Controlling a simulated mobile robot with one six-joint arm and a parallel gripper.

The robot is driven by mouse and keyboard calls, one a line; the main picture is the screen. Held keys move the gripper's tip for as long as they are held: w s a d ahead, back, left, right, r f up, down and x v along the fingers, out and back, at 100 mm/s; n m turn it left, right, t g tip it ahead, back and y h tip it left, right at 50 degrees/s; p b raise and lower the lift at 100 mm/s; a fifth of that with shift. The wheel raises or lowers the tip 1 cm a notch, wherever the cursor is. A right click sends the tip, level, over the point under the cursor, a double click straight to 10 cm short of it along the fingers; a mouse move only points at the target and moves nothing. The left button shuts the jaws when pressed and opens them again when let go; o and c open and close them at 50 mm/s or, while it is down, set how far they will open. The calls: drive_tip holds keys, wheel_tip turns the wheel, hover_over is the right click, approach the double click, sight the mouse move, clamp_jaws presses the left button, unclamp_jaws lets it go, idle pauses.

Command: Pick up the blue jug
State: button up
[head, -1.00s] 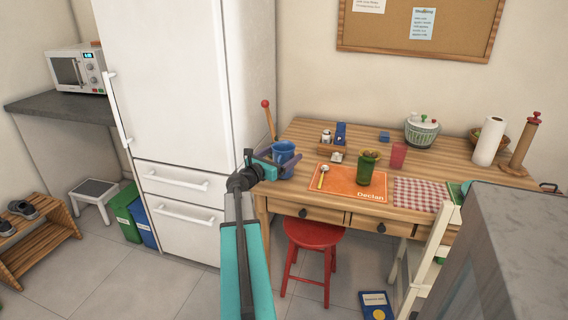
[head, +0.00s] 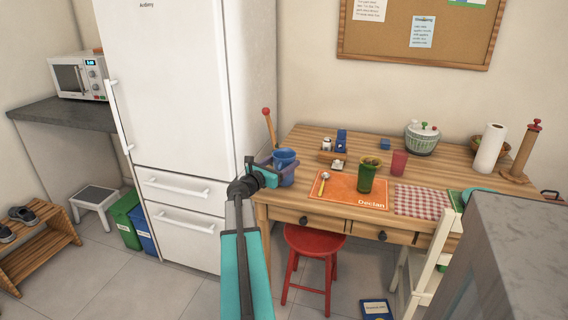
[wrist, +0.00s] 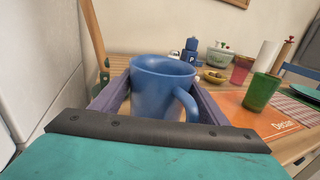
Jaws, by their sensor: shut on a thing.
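The blue jug (head: 285,158) is at the left end of the wooden table in the head view. In the wrist view the jug (wrist: 158,88) stands upright between the two purple fingers, its handle toward the right. My gripper (head: 278,168) is shut on the jug from the left front, one finger on each side of it. The jug's lower part is hidden by my gripper, so I cannot tell whether it touches the table.
An orange placemat (head: 345,190) with a spoon (head: 323,183) and a green cup (head: 368,175) lies right of the jug. A red cup (head: 399,162) stands behind. The white fridge (head: 175,100) is close on the left. A red stool (head: 313,240) stands in front of the table.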

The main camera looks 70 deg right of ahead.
sight(279, 168)
drive_tip(key=shift+r+p, duration=0.35)
drive_tip(key=shift+r, duration=0.1)
drive_tip(key=shift+w+r+p, duration=0.1)
drive_tip(key=shift+r+p, duration=0.5)
drive_tip(key=shift+r, duration=0.15)
drive_tip(key=shift+r+p, duration=0.65)
drive_tip(key=shift+r, duration=0.1)
drive_tip(key=a, duration=0.1)
drive_tip(key=s+a, duration=0.1)
drive_tip(key=a, duration=0.1)
drive_tip(key=shift+a, duration=0.15)
drive_tip(key=s+a+p, duration=0.1)
drive_tip(key=a, duration=0.2)
drive_tip(key=a+p, duration=0.1)
drive_tip(key=a, duration=0.2)
drive_tip(key=s+a+r+p, duration=0.1)
drive_tip(key=a, duration=0.3)
drive_tip(key=shift+s+r, duration=0.1)
drive_tip(key=shift+s, duration=0.2)
